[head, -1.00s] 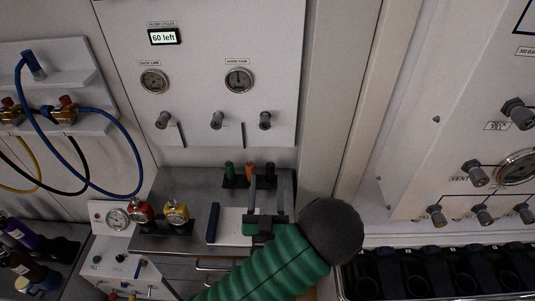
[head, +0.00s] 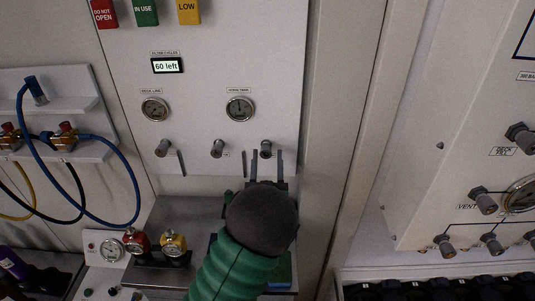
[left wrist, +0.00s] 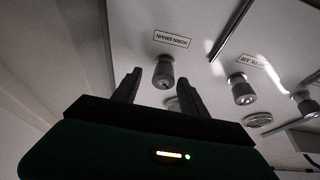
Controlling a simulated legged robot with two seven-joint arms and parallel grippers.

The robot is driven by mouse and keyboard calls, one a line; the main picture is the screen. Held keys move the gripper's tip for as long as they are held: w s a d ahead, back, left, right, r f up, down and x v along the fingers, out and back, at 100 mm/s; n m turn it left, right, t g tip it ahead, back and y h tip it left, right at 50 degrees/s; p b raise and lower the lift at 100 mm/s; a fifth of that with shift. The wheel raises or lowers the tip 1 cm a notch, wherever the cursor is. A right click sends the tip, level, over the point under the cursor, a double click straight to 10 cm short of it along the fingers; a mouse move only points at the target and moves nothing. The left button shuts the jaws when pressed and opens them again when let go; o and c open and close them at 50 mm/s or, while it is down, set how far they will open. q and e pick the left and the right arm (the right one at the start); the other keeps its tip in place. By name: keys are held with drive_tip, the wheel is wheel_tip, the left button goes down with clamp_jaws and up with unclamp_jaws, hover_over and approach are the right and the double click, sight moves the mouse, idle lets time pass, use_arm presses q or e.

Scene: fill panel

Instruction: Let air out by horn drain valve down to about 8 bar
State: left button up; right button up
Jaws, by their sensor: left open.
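The horn drain valve (head: 265,148) is a grey knob, rightmost in the row on the white panel. In the left wrist view the knob (left wrist: 163,72) is beside its HORN DRAIN label (left wrist: 172,38). My left gripper (head: 267,163) is open, its fingers pointing up at the panel just below the knob. In the wrist view the fingers of the gripper (left wrist: 159,76) lie to either side of the knob; I cannot tell whether they touch it. The right-hand round gauge (head: 239,108) is above; its needle is too small to read. My right gripper is not in view.
The HORN AIR knob (left wrist: 241,90) is close by, right of the drain knob in the wrist view. A middle knob (head: 217,149) and a left knob (head: 162,148) share the panel. A metal counter (head: 190,213) with red and yellow gauged fittings lies below.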

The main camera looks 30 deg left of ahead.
use_arm(q)
drive_tip(key=shift+w+a, duration=0.3)
drive_tip(key=shift+a, duration=0.35)
drive_tip(key=shift+d+r, duration=0.1)
drive_tip(key=shift+d, duration=0.2)
drive_tip(key=c, duration=0.7)
drive_tip(key=shift+a, duration=0.1)
clamp_jaws()
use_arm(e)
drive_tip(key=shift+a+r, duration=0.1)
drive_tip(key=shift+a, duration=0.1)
use_arm(q)
drive_tip(key=shift+m, duration=0.5)
drive_tip(key=m+t+h, duration=0.1)
drive_tip(key=m+h, duration=0.2)
drive_tip(key=m, duration=0.2)
drive_tip(key=m+h, duration=0.1)
drive_tip(key=m, duration=0.2)
drive_tip(key=m+h+p, duration=0.1)
drive_tip(key=m+h, duration=0.1)
drive_tip(key=m, duration=0.1)
drive_tip(key=shift+s+m, duration=0.1)
drive_tip(key=shift+m, duration=0.2)
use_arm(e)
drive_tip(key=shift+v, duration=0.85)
use_arm(q)
drive_tip(key=shift+m+p, duration=0.3)
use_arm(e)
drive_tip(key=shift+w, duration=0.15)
